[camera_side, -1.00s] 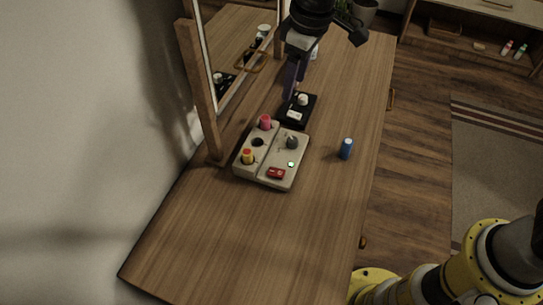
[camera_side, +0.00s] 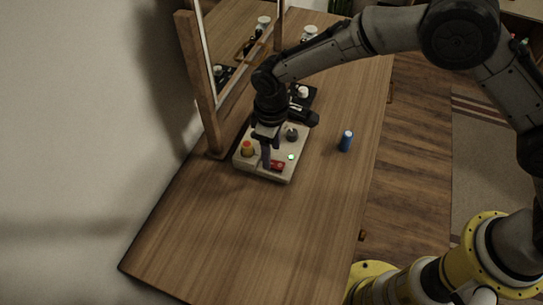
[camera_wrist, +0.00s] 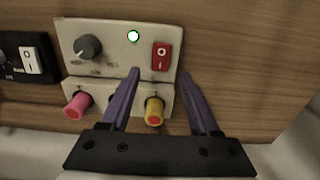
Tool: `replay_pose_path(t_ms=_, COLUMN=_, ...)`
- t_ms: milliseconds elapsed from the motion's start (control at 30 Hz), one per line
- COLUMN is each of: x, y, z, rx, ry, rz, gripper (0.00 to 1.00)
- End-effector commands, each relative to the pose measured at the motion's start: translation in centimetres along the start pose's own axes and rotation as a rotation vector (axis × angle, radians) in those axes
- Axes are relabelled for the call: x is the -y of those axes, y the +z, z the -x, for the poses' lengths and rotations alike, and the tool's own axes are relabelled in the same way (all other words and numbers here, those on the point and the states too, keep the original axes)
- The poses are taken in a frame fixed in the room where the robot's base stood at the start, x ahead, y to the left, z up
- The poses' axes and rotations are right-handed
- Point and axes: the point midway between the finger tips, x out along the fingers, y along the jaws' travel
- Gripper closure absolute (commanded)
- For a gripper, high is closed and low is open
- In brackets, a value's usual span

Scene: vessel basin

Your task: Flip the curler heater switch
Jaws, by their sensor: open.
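The curler heater (camera_side: 265,178) is a beige box on the wooden table. Its red rocker switch (camera_side: 278,166) sits at the front, with a glowing green light (camera_side: 291,157) beside it. In the wrist view the red switch (camera_wrist: 161,56) bears white marks, and a dark knob (camera_wrist: 88,47) is to its left. My gripper (camera_side: 268,164) points down over the heater, open and empty. In the wrist view the purple fingertips (camera_wrist: 159,74) are just below the switch, one toward each side of it. Contact with the switch cannot be told.
A yellow curler (camera_wrist: 154,110) and a pink curler (camera_wrist: 77,105) stand in the heater, near my fingers. A blue curler (camera_side: 346,142) stands on the table to the right. A black switch box (camera_side: 310,97) is behind the heater. A framed mirror (camera_side: 202,85) rises at left. The front table is clear.

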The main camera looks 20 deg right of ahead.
Motion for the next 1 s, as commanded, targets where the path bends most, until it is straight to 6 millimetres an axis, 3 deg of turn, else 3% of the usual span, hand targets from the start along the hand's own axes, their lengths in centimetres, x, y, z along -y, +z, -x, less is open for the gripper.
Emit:
replay_pose_path(t_ms=200, x=0.0, y=0.0, z=-2.6, rx=0.002, ry=0.0, rz=0.0, gripper=0.38)
replay_pose_path(t_ms=600, x=0.0, y=0.0, z=-3.2, rx=0.001, ry=0.0, rz=0.0, gripper=0.38)
replay_pose_path(t_ms=933, x=0.0, y=0.0, z=-3.2, rx=0.0, ry=0.0, rz=0.0, gripper=0.97)
replay_pose_path(t_ms=1000, x=0.0, y=0.0, z=-3.2, rx=0.0, ry=0.0, rz=0.0, gripper=1.0)
